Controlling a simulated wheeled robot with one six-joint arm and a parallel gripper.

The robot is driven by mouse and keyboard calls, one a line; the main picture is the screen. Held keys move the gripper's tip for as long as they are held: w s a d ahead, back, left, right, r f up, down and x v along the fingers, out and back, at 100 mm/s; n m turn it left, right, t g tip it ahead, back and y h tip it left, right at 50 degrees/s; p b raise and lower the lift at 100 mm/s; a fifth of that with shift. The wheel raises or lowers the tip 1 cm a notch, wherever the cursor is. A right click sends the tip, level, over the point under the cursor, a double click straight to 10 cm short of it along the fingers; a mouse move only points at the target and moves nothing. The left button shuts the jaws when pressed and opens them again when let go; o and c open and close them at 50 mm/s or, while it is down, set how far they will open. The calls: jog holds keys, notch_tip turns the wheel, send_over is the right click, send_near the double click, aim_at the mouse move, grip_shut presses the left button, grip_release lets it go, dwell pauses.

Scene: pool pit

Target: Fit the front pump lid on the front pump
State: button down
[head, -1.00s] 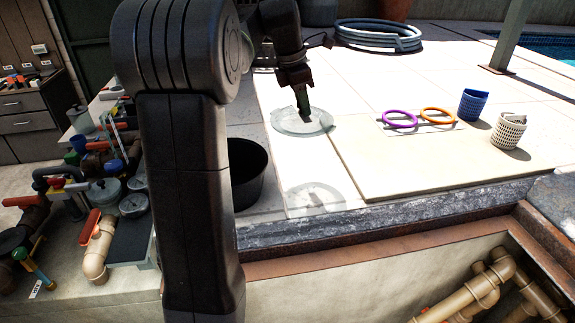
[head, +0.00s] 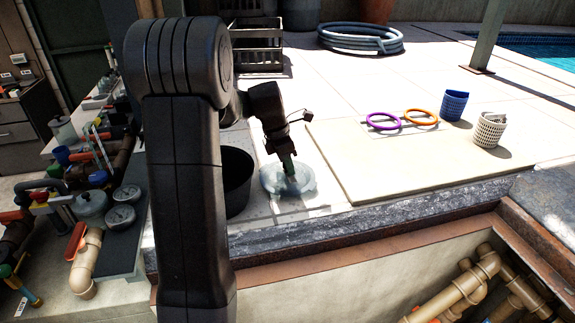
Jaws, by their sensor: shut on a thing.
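My gripper (head: 289,166) points down and is shut on a clear, pale round lid (head: 270,181) near its fingertips. The lid is in the middle of the head view, over the paving beside the black bucket. A shadow lies just below it, and I cannot tell how high the lid hangs. Pump fittings and pipes stand at the left, among them a grey round-topped housing (head: 92,205). I cannot tell which fitting is the front pump. My arm hides part of that side.
A black bucket (head: 237,182) stands left of the lid, partly behind my arm. Purple (head: 383,121) and orange (head: 420,117) rings and blue (head: 454,104) and white (head: 489,130) baskets stand at right. A stone edge (head: 400,211) drops to a pit with pipes.

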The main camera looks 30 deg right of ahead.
aim_at(278, 174)
jog(key=shift+f, duration=0.5)
jog(key=c, duration=1.2)
grip_release()
jog(key=shift+f, duration=0.15)
jog(key=shift+o, duration=0.2)
jog(key=v, duration=1.2)
jog(key=shift+b, duration=0.45)
